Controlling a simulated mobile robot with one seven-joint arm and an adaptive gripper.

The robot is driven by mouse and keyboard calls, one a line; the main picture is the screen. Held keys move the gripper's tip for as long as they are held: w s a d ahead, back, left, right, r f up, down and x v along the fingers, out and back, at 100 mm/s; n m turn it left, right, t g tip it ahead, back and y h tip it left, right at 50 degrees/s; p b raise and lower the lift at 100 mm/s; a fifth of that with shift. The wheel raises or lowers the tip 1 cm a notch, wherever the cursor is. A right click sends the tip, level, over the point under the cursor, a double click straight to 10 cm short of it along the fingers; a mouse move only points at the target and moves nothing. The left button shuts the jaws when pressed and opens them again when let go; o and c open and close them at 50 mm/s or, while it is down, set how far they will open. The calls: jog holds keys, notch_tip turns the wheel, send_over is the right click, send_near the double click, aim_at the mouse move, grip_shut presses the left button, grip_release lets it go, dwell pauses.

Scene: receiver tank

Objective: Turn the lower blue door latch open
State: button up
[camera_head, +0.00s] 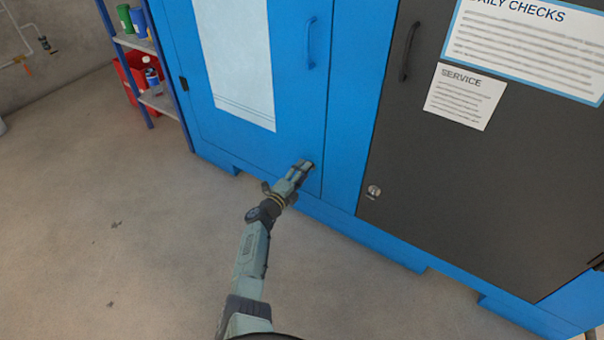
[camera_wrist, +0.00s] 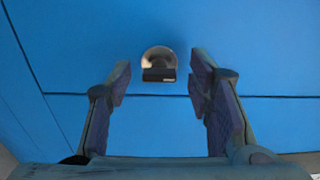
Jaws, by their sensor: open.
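The lower blue door latch shows in the wrist view as a round metal disc with a dark bar (camera_wrist: 158,66) across its lower part. It sits on the blue door (camera_wrist: 100,40), just above a horizontal seam. My gripper (camera_wrist: 160,82) is open, with one finger on each side of the latch and apart from it. In the head view my gripper (camera_head: 305,167) reaches the lower right corner of the blue door (camera_head: 297,110) and hides the latch there.
A dark grey door (camera_head: 450,170) with its own round latch (camera_head: 373,192) and pinned papers is to the right. A blue handle (camera_head: 310,42) is higher on the blue door. A shelf rack (camera_head: 155,98) with containers stands at left. The floor (camera_head: 120,220) at left is clear.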

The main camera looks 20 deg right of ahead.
jog(key=v, duration=0.7)
jog(key=shift+s+a, duration=0.15)
jog(key=shift+a, duration=0.05)
dwell(0.6)
